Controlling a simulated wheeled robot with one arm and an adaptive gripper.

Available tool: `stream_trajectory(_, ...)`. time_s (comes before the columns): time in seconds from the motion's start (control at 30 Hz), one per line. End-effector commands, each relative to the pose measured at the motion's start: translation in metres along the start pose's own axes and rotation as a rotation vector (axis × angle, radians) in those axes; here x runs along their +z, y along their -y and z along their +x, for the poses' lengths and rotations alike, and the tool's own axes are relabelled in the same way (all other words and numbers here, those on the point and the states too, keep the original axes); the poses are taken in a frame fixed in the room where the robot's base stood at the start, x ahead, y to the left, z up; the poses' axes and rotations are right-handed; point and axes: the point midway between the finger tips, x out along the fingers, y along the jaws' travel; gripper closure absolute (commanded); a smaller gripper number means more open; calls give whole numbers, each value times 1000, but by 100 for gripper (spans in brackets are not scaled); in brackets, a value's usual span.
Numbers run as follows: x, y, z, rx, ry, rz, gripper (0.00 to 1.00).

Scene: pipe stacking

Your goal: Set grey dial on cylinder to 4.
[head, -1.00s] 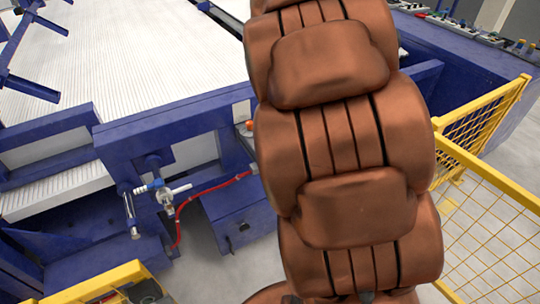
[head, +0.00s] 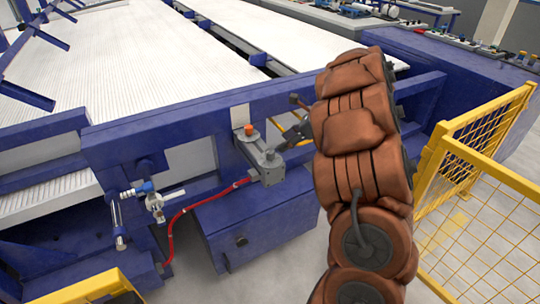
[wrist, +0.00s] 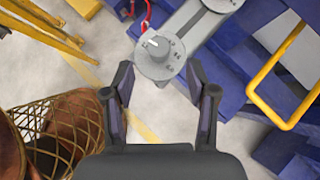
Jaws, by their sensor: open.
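The grey round dial (wrist: 158,50) is in the upper middle of the wrist view, on the end of a grey cylinder body (wrist: 195,28). A white pointer mark and small markings show on its face; I cannot read the numbers. In the head view the grey cylinder unit (head: 262,160) is mounted on the blue frame, with an orange knob (head: 249,130) on top. My gripper (wrist: 160,92) is open and empty, its two dark fingers apart, with the dial just beyond the fingertips and between their lines. In the head view my gripper is small and partly hidden by my arm.
Blue machine beams (head: 190,120) surround the unit. A yellow mesh fence (head: 480,190) stands at right, and a yellow rail (wrist: 285,80) shows in the wrist view.

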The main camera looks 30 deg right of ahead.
Motion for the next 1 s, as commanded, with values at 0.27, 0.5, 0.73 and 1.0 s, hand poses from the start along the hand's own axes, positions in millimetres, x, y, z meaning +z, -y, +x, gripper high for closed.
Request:
stream_trajectory(0.27,0,-2,30,8,-1,-2,43)
stream_trajectory(0.5,0,-2,62,8,-1,-1,43)
stream_trajectory(0.73,0,-1,75,4,0,-2,43)
stream_trajectory(1.0,0,-1,76,3,-1,-2,43)
